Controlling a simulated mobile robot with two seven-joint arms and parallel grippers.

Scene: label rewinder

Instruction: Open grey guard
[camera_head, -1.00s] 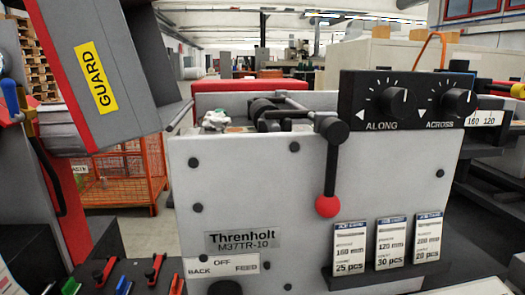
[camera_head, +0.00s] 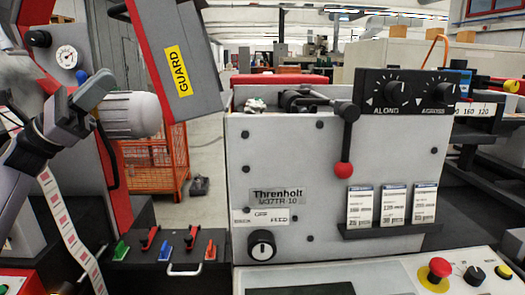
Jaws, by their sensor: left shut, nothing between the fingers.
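The grey guard (camera_head: 193,62) is at the upper left of the machine in the head view. It is a tilted grey cover with a red edge and a yellow GUARD label, and its top runs out of the picture. It stands up and to the left of the grey front plate (camera_head: 290,165). My left gripper (camera_head: 100,88) is at the left, below and left of the guard and apart from it in the picture. Its fingers are together with nothing between them. My right gripper is out of view.
A lever with a red knob (camera_head: 343,170) hangs on the front plate. A dial box (camera_head: 408,97) sits at its upper right. A grey motor (camera_head: 130,114) and a printed label strip (camera_head: 68,228) are near my left gripper. Small coloured switches (camera_head: 165,250) and a red emergency button (camera_head: 438,268) lie lower down.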

